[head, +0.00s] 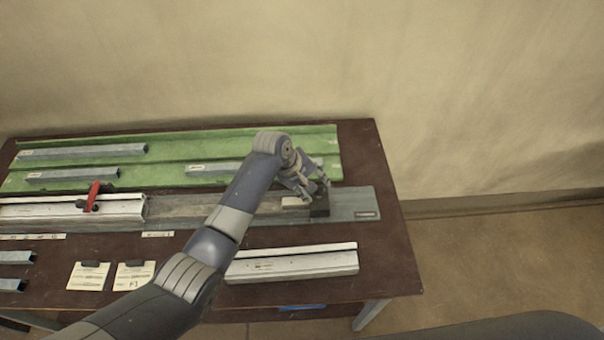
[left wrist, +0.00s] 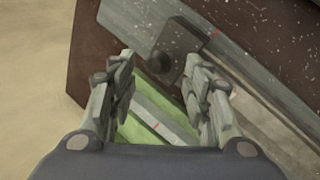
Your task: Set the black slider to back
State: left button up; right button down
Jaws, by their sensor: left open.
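The black slider (head: 320,206) is a dark block on the grey rail (head: 352,203), near the rail's right end. My left gripper (head: 318,182) is just behind and above it in the head view, its arm crossing the bench. In the left wrist view the black slider (left wrist: 179,48) has a round dark knob (left wrist: 160,62) on the side toward the gripper. The left gripper (left wrist: 165,75) is open, with its fingertips on either side of the knob's near end. Whether a finger touches it I cannot tell. My right gripper is not in view.
A green mat (head: 240,147) with metal profiles (head: 85,176) lies along the back. A red-handled clamp (head: 92,195) sits on the white profile at left. A white profile (head: 300,265) lies in front of the rail. Two paper cards (head: 132,276) lie front left.

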pick_arm(q)
jog(key=v, duration=0.8)
jog(key=shift+s+r, duration=0.15)
jog(key=shift+r, duration=0.15)
jog(key=shift+a, duration=0.15)
